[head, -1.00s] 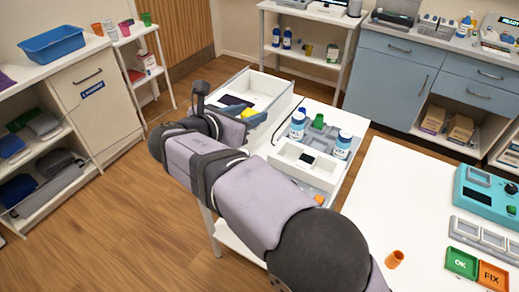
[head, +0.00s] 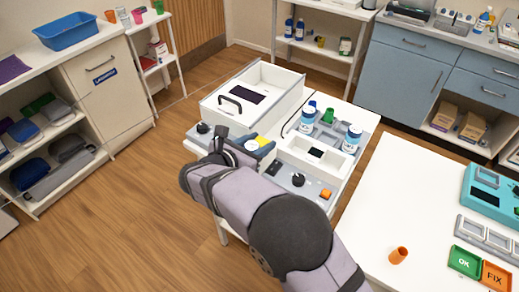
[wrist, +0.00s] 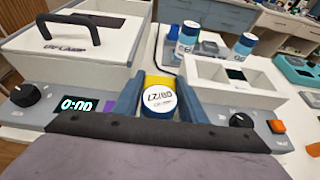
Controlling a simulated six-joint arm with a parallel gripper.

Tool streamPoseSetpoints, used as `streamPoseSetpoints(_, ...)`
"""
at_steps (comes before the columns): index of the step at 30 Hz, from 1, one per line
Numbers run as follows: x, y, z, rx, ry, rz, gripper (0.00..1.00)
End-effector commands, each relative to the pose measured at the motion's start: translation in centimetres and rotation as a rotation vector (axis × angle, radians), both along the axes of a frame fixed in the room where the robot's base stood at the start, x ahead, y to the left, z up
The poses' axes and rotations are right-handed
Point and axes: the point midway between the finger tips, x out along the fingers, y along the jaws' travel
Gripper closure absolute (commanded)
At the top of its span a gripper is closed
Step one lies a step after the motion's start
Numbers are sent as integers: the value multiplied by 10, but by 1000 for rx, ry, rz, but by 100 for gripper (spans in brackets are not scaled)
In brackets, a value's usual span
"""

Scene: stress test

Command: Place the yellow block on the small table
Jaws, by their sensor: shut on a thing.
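A yellow block (head: 262,140) shows at the end of my arm in the head view. In the wrist view the yellow block (wrist: 158,82) is between the two blue fingers of my gripper (wrist: 160,98), which is shut on it. A round white face with lettering and a dark blue edge is in front of the yellow; I cannot tell whether it is part of the block. My gripper (head: 259,146) is over the white table with devices, in front of a white box. A small white stand (head: 150,66) is at the back left; which table is the small one is unclear.
A white box with a black handle (head: 280,78) stands behind my gripper. Blue-and-white bottles (head: 352,138) and a green thing (head: 327,116) stand to its right. A white table (head: 390,205) at the right holds an orange cup (head: 398,255); its middle is clear.

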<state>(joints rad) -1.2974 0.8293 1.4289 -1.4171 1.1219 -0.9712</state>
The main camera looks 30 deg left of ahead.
Motion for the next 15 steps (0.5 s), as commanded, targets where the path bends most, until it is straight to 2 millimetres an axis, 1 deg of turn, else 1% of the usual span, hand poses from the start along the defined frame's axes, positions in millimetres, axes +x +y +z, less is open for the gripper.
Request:
streamPoseSetpoints(6, 0, 0, -26, -4, 0, 1, 83)
streamPoseSetpoints(9, 0, 0, -31, -2, 0, 0, 83)
streamPoseSetpoints(15, 0, 0, -31, 0, 0, 0, 83)
